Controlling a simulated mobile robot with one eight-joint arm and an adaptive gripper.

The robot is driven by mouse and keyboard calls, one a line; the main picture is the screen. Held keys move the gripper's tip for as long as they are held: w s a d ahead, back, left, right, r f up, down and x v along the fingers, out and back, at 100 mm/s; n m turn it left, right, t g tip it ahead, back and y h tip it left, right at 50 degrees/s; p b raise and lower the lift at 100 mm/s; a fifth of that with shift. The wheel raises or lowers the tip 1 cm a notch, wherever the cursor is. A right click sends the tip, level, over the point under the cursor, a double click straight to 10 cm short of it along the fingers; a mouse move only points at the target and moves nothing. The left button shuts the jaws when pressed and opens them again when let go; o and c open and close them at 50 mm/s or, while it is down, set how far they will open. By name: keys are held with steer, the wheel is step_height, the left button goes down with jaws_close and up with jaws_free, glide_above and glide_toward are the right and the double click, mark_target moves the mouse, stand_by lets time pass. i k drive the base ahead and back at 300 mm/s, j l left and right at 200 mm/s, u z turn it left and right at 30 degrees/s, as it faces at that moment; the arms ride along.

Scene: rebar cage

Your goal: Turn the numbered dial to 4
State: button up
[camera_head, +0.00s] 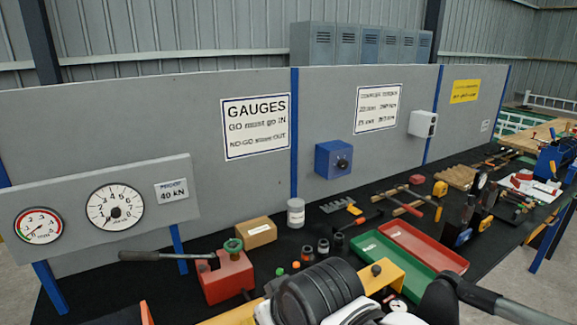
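A blue box (325,168) is fixed low on the grey back panel, right of the GAUGES sign. A round black knob (342,163) is on its front face. Any numbers around the knob are too small to read, so I cannot tell its setting. Two round numbered gauges are on a tilted grey board at the left: a small one with a coloured rim (39,226) and a larger white one (115,206). My gripper is not recognisable in this view; only black and white links of my arm show at the bottom.
Green (390,262) and red (423,246) trays lie before the blue box. Hand tools crowd the right.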

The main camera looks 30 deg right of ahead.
mark_target(343, 163)
steer(key=l+u, duration=0.4)
steer(key=l, duration=1.3)
